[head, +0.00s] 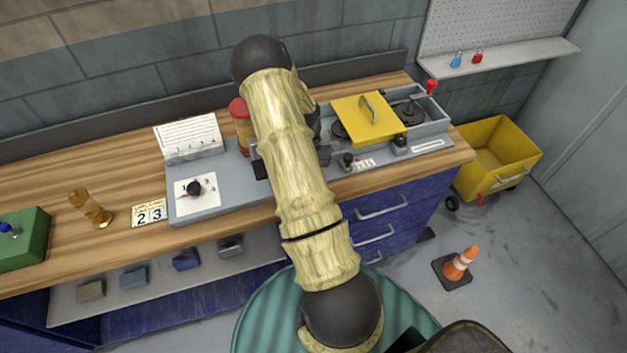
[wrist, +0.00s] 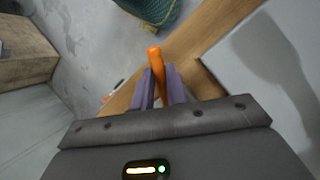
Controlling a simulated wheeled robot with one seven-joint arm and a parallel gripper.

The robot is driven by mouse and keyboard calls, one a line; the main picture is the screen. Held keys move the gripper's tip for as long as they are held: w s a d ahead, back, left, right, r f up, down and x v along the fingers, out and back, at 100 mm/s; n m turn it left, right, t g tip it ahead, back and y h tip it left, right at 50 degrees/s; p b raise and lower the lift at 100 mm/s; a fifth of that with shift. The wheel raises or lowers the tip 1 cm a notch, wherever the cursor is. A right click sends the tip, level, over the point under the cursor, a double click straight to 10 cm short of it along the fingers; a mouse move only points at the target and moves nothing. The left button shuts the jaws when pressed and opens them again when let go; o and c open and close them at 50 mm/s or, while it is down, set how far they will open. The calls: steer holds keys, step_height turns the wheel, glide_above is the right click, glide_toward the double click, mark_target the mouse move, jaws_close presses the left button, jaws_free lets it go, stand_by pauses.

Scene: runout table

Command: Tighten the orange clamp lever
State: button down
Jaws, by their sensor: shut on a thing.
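The orange clamp lever (wrist: 155,58) shows in the wrist view as a rounded bar between my fingers, its tip sticking out beyond them. My gripper (wrist: 160,73) has two purple fingers, one on each side of the lever, and is shut on it. In the head view my arm crosses the middle of the grey machine (head: 230,188) on the wooden bench and hides the lever and my fingers. How tight the clamp is cannot be seen.
A yellow cover (head: 362,122) with a handle and a red-knobbed crank (head: 431,86) stand right of my arm. A yellow cart (head: 492,160) and a traffic cone (head: 460,264) are on the floor at right.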

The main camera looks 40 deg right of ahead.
steer(key=shift+w+r, duration=0.15)
steer(key=shift+w, duration=0.1)
steer(key=c, duration=1.4)
jaws_free()
steer(key=shift+w+a, duration=0.1)
steer(key=b+v, duration=0.3)
steer(key=v, duration=1.4)
steer(key=shift+b, duration=0.4)
steer(key=shift+w, duration=0.1)
steer(key=s+a+n+t+h, duration=0.1)
steer(key=s+a+n+t, duration=0.2)
steer(key=a, duration=1)
steer(key=s+a+r+n+t+h, duration=0.1)
steer(key=s+a+n+t, duration=0.3)
steer(key=s+a+n, duration=0.4)
steer(key=s+a, duration=0.2)
steer(key=a, duration=0.3)
steer(key=shift+a+r, duration=0.15)
steer(key=shift+a, duration=0.2)
